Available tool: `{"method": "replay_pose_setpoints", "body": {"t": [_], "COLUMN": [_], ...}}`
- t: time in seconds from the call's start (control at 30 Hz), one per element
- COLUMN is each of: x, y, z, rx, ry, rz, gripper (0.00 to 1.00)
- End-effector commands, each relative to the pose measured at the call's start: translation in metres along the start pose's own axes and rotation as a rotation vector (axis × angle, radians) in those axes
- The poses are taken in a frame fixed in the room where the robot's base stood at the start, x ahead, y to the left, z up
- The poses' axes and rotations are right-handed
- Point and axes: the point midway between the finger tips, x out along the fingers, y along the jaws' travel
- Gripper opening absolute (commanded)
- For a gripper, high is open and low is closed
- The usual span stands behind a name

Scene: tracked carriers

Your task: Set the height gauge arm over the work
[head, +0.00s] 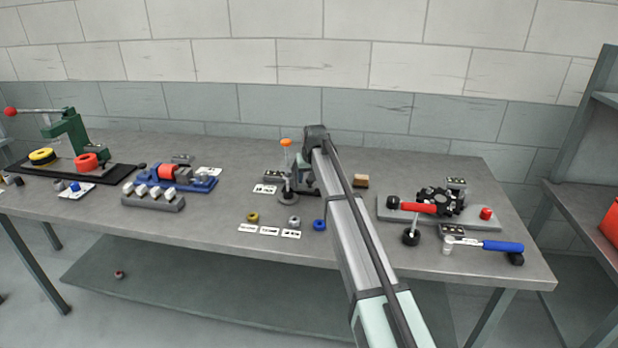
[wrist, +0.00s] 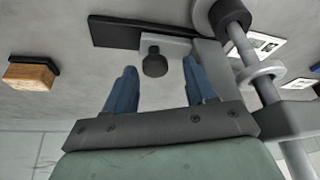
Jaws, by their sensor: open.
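The height gauge stands mid-bench in the head view, a thin grey post with an orange top (head: 286,143) and a round dark base (head: 287,199). In the wrist view its grey post (wrist: 244,46) runs down the right side through a pale collar (wrist: 261,76). A light grey block (wrist: 178,46) with a black knob (wrist: 154,62) lies ahead of the fingers; it looks like part of the gauge arm. My gripper (wrist: 158,80) is open, its blue fingers on either side of the knob with gaps. Contact is not visible. In the head view my arm partly covers the gripper.
A wooden-sided block (head: 361,182) sits right of my gripper. A grey plate (head: 470,217) with a red-handled fixture is further right, near a blue-handled tool (head: 500,246). Coloured rings, including a blue ring (head: 319,225), lie in front.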

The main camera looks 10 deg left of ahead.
Motion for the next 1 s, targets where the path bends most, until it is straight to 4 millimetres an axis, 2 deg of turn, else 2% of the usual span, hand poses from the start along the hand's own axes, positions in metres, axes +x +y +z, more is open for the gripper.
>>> {"method": "replay_pose_setpoints", "body": {"t": [0.17,0.6,0.8,1.0], "x": [-0.025,-0.107,-0.127,-0.134], "y": [0.000,0.000,0.000,0.000], "z": [0.001,0.000,0.000,0.000], "rx": [0.000,0.000,0.000,0.000], "ry": [0.003,0.003,0.002,0.002], "rz": [0.001,-0.001,-0.001,-0.001], "gripper": [0.55,0.55,0.55,0.55]}}
